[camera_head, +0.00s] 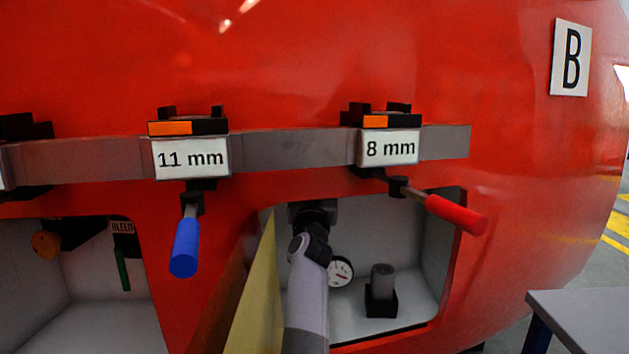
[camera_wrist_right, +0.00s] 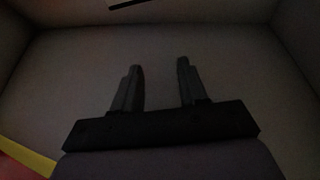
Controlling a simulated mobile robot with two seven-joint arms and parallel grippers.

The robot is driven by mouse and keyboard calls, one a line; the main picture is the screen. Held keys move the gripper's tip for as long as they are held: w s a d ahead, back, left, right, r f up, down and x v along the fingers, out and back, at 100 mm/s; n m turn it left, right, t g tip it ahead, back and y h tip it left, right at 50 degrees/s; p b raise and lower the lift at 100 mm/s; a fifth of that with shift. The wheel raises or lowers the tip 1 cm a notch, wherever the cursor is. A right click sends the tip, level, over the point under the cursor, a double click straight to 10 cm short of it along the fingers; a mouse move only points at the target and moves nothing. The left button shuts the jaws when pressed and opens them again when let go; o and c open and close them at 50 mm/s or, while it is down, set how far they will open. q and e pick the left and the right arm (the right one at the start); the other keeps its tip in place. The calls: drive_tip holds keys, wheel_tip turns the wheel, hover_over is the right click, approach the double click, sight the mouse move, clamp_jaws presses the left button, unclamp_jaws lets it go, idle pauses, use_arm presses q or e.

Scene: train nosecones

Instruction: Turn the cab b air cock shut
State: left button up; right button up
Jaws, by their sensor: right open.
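The red nosecone (camera_head: 330,65) carries a white "B" sign (camera_head: 571,58). Its right-hand recess (camera_head: 410,300) has light walls. My right arm (camera_head: 307,295) reaches up into this recess, and its dark wrist end is near the recess's upper edge. In the right wrist view my right gripper (camera_wrist_right: 158,66) is open and empty, its two fingers facing a plain grey wall (camera_wrist_right: 220,55). I cannot make out an air cock handle for certain; the arm may hide it. A round white gauge (camera_head: 341,271) and a dark cylinder on a black block (camera_head: 382,290) are right of the arm. My left gripper is out of view.
A grey rail (camera_head: 285,150) above holds a blue-handled tool (camera_head: 185,248) tagged "11 mm" and a red-handled tool (camera_head: 455,214) tagged "8 mm". A yellowish open panel (camera_head: 258,300) stands close left of the arm.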

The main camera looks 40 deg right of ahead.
idle(0.6)
drive_tip(key=s+a+f+n+y+p, duration=0.4)
drive_tip(key=s+a+f+y+p, duration=0.1)
drive_tip(key=f, duration=0.4)
drive_tip(key=s+a+f+n+y+p, duration=0.4)
drive_tip(key=s+f+n+y, duration=0.1)
drive_tip(key=f, duration=0.5)
drive_tip(key=s+a+f+g+y+p, duration=0.2)
drive_tip(key=s+a+f, duration=0.2)
drive_tip(key=s, duration=0.4)
drive_tip(key=s+a+f+n+g+y+p, duration=0.1)
drive_tip(key=s+a+f+g+y, duration=0.1)
drive_tip(key=s+a+f, duration=0.2)
drive_tip(key=s+a+f+g+y+p, duration=0.2)
drive_tip(key=s+a+f, duration=0.2)
drive_tip(key=s+a, duration=0.3)
drive_tip(key=s, duration=0.5)
drive_tip(key=shift+a+n+g+y+p, duration=0.3)
drive_tip(key=shift+a+n+g+p, duration=0.05)
drive_tip(key=shift+n+g, duration=0.05)
